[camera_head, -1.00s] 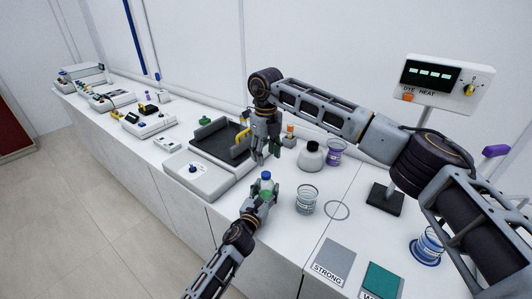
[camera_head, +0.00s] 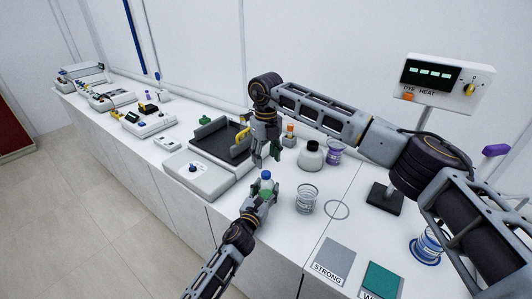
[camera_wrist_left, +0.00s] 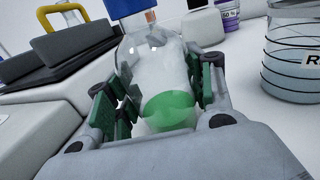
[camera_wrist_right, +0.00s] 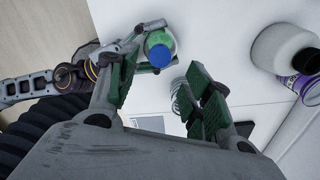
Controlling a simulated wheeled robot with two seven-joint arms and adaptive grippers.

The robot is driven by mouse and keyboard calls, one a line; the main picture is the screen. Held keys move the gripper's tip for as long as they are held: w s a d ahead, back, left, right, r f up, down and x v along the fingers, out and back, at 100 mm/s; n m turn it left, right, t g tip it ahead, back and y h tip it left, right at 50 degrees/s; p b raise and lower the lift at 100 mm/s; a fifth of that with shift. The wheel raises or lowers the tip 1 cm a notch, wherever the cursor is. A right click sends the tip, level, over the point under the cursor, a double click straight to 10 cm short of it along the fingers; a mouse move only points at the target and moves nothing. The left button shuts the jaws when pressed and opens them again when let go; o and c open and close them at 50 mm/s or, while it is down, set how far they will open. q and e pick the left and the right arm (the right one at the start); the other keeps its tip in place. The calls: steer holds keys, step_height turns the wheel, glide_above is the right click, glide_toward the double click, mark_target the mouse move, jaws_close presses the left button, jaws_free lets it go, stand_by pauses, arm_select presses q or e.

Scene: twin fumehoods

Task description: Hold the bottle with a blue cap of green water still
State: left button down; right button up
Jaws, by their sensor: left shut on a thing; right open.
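The bottle with a blue cap (camera_wrist_left: 157,70) is clear and holds a little green water (camera_wrist_left: 168,109) at its bottom. My left gripper (camera_wrist_left: 160,98) is shut on the bottle, with green pads on both sides of it; the bottle looks about upright. In the head view the bottle (camera_head: 266,185) shows in my left gripper (camera_head: 262,197) near the counter's front edge. My right gripper (camera_head: 266,152) is open and empty, beyond and above the bottle. In the right wrist view the blue cap (camera_wrist_right: 158,53) shows past the open fingers of my right gripper (camera_wrist_right: 163,92).
A ringed beaker (camera_head: 306,200) stands right of the bottle. A white jar with a dark top (camera_head: 311,156) and a purple-marked beaker (camera_head: 335,152) stand behind. A shaker with a dark platform (camera_head: 217,143) is at left. A STRONG mat (camera_head: 334,256) lies at front right.

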mark_target(266, 173)
steer(key=shift+f, duration=3.35)
jaws_close()
steer(key=shift+r, duration=1.2)
steer(key=shift+r, duration=1.95)
arm_select(q)
steer(key=c, duration=0.5)
jaws_free()
